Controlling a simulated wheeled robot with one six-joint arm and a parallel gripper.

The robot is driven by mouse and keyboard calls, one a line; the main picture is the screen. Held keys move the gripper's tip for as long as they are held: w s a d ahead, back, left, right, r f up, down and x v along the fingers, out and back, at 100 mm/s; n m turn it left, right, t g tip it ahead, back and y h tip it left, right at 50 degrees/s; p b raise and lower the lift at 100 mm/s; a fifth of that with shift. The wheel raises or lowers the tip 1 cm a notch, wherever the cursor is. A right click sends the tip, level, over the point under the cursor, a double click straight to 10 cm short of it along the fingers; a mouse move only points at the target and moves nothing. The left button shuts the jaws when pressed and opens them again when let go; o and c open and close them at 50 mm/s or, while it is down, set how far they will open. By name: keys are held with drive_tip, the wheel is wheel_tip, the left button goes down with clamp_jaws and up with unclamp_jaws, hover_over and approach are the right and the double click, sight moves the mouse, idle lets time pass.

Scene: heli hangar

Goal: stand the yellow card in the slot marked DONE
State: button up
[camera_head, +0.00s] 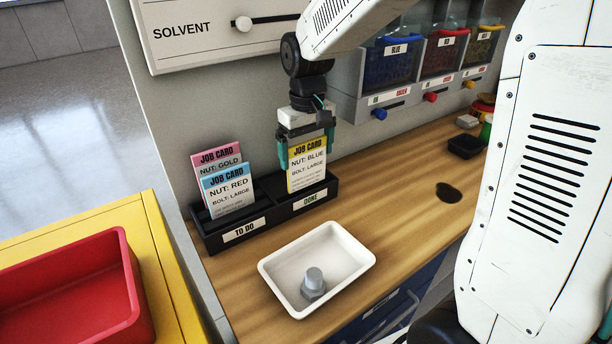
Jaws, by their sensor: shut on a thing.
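The yellow card (307,166), headed JOB CARD with NUT: BLUE and BOLT: LARGE, stands upright at the right part of the black card holder (271,228), behind the DONE label (311,200). My gripper (306,150) is above it, shut on the card's upper part. The card's lower edge is at the holder's front wall; how deep it sits in the slot cannot be told. A blue card (228,191) and a pink card (207,160) stand in the left part, behind the TO DO label (244,229).
A white tray (357,252) with a grey bolt (313,283) stands in front of the holder. A red bin (75,290) is at left on a yellow surface. Blue, red and yellow dispensers (391,62) are on the wall. A dark patch (448,192) marks the wooden bench.

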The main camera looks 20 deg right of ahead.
sight(307, 186)
drive_tip(key=shift+f, duration=2.65)
drive_tip(key=o, duration=0.6)
drive_tip(key=shift+f, duration=0.15)
drive_tip(key=shift+c, duration=0.2)
drive_tip(key=shift+o, duration=0.2)
